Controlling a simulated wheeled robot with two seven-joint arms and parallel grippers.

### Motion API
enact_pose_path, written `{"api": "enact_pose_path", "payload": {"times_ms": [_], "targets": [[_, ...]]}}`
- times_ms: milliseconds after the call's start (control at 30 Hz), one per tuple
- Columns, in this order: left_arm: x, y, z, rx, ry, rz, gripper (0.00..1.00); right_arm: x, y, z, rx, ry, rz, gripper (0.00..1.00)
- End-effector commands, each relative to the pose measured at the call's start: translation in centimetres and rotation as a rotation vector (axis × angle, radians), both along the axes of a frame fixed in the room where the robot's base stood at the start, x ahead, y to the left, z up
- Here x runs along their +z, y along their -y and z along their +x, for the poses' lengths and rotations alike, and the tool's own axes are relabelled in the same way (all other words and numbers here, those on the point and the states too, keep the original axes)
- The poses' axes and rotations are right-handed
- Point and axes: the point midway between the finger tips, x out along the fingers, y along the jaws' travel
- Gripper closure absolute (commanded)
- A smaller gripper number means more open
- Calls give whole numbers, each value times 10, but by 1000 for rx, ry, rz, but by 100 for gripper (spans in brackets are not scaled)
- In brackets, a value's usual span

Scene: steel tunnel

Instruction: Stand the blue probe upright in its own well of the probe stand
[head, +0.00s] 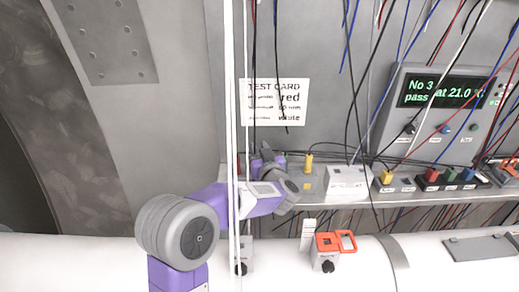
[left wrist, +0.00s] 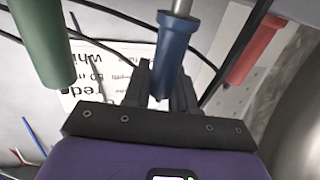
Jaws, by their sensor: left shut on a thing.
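My left gripper (head: 268,158) is over the shelf, in front of the wall below the test card. In the left wrist view its dark fingers (left wrist: 163,88) are shut on the blue probe (left wrist: 176,48). The probe's blue handle tapers towards the fingers, and a metal shaft leaves its other end at the top of the picture. In the head view my arm and gripper hide the blue probe. The probe stand cannot be made out behind my arm, so I cannot tell whether the probe touches it. My right gripper is not in view.
In the left wrist view a green probe (left wrist: 44,40) and a red probe (left wrist: 257,48) flank the blue one. Loose cables hang across the shelf and before the meter (head: 438,113).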

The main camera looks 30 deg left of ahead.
Motion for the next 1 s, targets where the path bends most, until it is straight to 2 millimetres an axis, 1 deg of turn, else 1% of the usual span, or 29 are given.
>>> {"api": "enact_pose_path", "payload": {"times_ms": [533, 567, 733, 1000], "targets": [[-15, 0, 0, 0, 0, 0, 100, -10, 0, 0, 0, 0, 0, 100], [-14, 0, 0, 0, 0, 0, 71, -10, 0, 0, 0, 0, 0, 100], [-13, 0, 0, 0, 0, 0, 45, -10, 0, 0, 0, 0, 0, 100], [-13, 0, 0, 0, 0, 0, 44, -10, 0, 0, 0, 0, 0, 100]]}}
